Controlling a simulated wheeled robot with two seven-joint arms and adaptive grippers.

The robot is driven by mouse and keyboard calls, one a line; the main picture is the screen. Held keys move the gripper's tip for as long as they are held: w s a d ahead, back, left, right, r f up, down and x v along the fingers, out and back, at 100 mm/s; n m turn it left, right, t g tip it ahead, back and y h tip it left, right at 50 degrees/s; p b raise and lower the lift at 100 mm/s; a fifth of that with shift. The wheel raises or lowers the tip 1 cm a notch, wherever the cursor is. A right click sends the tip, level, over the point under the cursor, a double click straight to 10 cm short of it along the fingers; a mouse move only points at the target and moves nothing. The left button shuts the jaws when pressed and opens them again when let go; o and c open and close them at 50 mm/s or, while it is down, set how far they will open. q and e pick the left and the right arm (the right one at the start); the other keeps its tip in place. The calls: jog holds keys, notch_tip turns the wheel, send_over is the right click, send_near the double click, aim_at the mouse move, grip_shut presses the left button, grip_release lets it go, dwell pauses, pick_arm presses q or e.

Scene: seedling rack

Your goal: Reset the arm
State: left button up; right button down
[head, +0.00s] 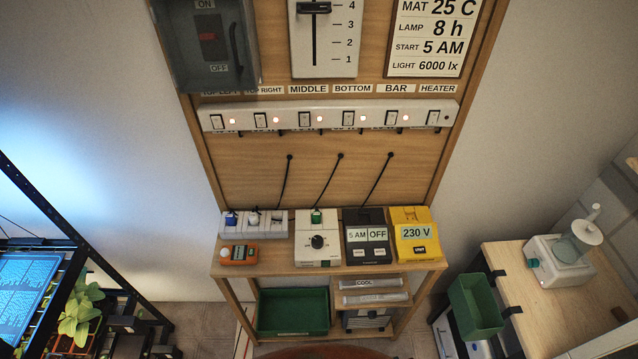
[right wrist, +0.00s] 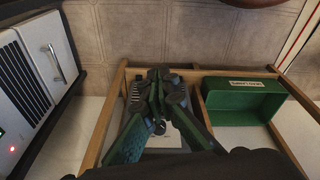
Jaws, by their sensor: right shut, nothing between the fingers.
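My right gripper (right wrist: 158,92) shows in the right wrist view, with its green and dark fingers drawn together at the tips. It is shut and nothing shows between the fingers. It is over the wooden frame of a low shelf (right wrist: 115,105), with a pale surface behind the fingers. I cannot tell whether it touches anything. My right gripper does not show clearly in the head view. My left gripper is in neither view.
The head view shows a bench (head: 275,265) with several devices, a switch strip (head: 330,115), a plant rack (head: 60,205) at left and a table (head: 590,310) at right.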

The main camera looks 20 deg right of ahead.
jog(key=s+f+g+b, duration=0.1)
jog(key=s+f+b, duration=0.2)
jog(key=s+f, duration=1.4)
jog(key=shift+s+f+n, duration=0.3)
jog(key=shift+s+f, duration=0.05)
jog(key=shift+f, duration=0.15)
